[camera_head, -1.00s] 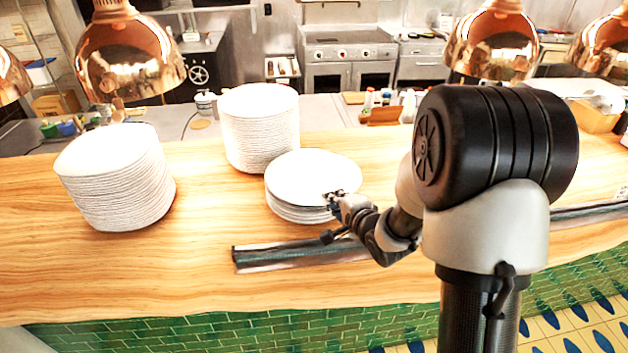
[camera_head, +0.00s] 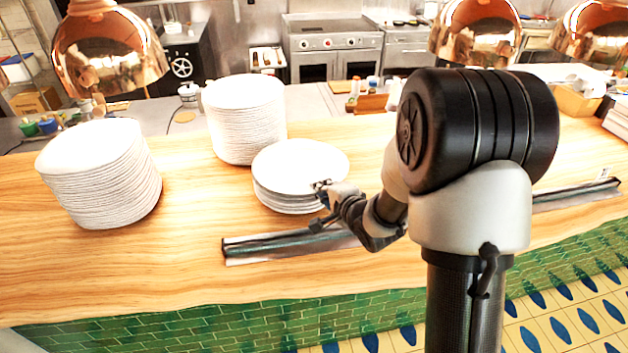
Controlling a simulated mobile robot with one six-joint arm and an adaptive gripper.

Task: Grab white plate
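A short stack of white plates (camera_head: 290,170) stands on the wooden counter, in the middle of the head view. My gripper (camera_head: 322,187) is at the right front rim of the top plate. The fingers are small and partly merge with the rim, so I cannot tell whether they are open or closed on it. The top plate looks level on the stack. My forearm reaches in from the right and my large black joint hides the counter behind it.
Two taller white plate stacks stand on the counter, one at left (camera_head: 100,175) and one behind (camera_head: 245,120). A long dark metal strip (camera_head: 270,247) lies along the front. Copper lamps (camera_head: 108,52) hang above. Bare wood (camera_head: 130,265) is free at front left.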

